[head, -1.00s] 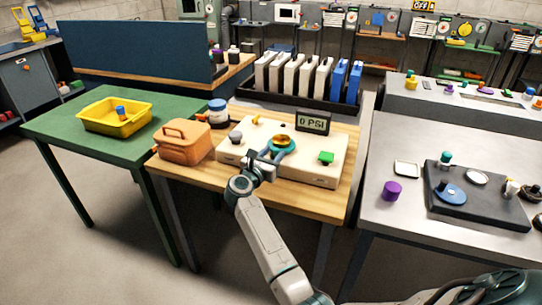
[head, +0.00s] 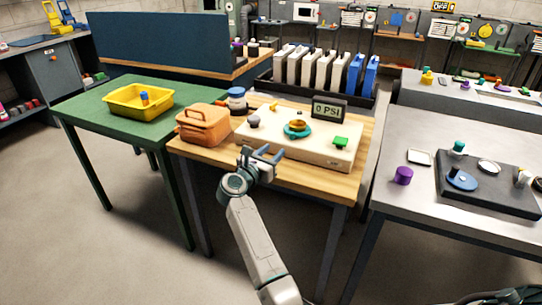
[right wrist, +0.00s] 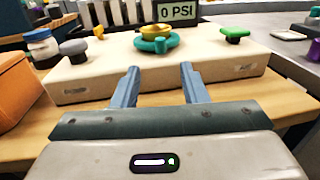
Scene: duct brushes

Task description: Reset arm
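My right gripper (head: 268,152) is open and empty, in front of the near edge of a cream panel box (head: 320,152). Its two fingers show spread apart in the right wrist view (right wrist: 157,86), with nothing between them. On the panel a teal ring with a yellow-brown centre (head: 297,129) stands clear of the fingers. A green knob (head: 340,141) and a grey knob (head: 254,121) are on the panel too. A display (head: 329,109) behind them reads 0 PSI. My left gripper is not in view.
An orange case (head: 203,125) and a blue-lidded jar (head: 237,100) stand left of the panel on the wooden table. A yellow tray (head: 125,107) is on the green table (head: 85,118). A grey table (head: 420,215) at right holds a purple cylinder (head: 403,176). Floor space is open in front.

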